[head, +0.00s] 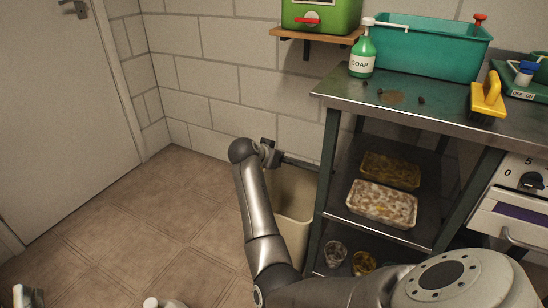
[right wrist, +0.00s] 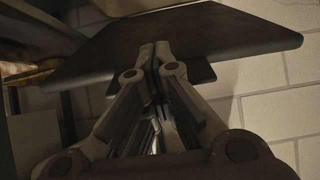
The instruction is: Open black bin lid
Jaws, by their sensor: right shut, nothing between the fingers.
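The bin (head: 292,222) is a pale beige box on the floor, left of the metal bench. Its black lid (head: 302,164) shows as a thin dark edge at the bin's back, by the wall. The bin's pale inside seems to show below it, so the lid looks raised. In the right wrist view the lid (right wrist: 225,35) is a broad dark panel beyond the fingers. My right gripper (head: 270,155) is at the lid's left end. In the right wrist view its fingertips (right wrist: 154,52) are together and empty, overlapping the panel; contact is unclear. My left gripper is not identifiable.
The metal bench (head: 335,87) stands close to the bin's right, with trays (head: 382,204) and cups on its shelves. A wooden wall shelf (head: 318,36) is above. The tiled floor (head: 130,215) to the left is mostly clear, up to the door (head: 55,110).

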